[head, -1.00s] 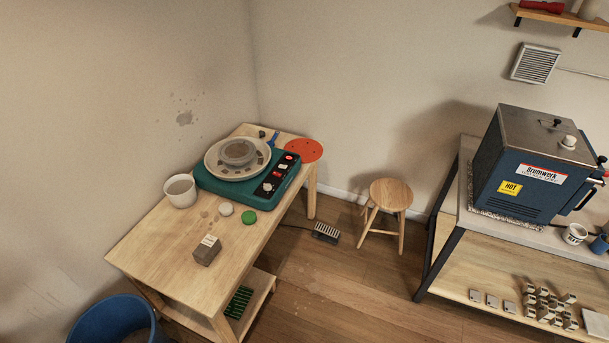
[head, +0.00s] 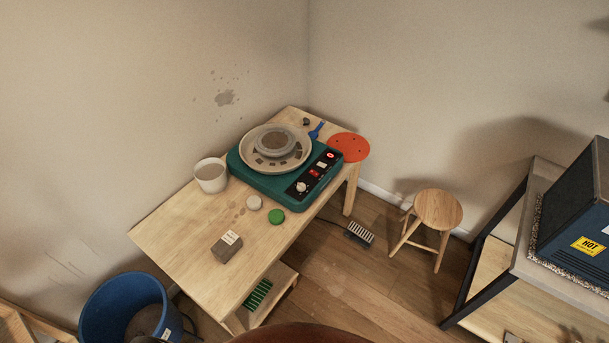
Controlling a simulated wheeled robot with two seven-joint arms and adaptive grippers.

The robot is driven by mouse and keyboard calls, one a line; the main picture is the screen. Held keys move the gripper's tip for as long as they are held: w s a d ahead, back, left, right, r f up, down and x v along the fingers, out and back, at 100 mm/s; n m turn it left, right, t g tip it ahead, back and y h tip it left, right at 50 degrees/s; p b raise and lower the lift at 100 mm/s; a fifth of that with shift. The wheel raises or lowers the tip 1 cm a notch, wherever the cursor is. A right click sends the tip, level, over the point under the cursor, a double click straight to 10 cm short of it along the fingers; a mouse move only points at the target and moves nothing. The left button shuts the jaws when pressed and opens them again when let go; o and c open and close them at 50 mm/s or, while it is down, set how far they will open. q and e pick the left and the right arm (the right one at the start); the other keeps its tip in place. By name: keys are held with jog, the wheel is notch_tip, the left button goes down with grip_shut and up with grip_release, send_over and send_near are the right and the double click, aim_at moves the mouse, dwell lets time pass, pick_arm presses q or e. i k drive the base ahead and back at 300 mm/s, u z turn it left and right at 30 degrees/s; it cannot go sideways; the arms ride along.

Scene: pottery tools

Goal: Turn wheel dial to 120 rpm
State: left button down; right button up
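The pottery wheel (head: 255,178) is a green box with a round grey wheel head in a pale splash pan (head: 258,160). It stands on the wooden table near the corner. Its black control panel (head: 313,177) is on the right side, with a white dial (head: 301,187) at the near end, and red switches and a small light further back. The dial's setting is too small to read. Neither of my grippers is in view.
The wooden table (head: 190,245) also holds a white bucket, a green disc, a pale disc, a labelled block and a red round bat (head: 348,147). A blue bin (head: 125,305) stands at lower left, a wooden stool (head: 438,209) and a foot pedal (head: 360,234) on the floor at right. The kiln bench is far right.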

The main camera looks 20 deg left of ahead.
aim_at(301, 187)
jog(key=u, duration=0.4)
jog(key=i, duration=0.65)
jog(key=u, duration=0.65)
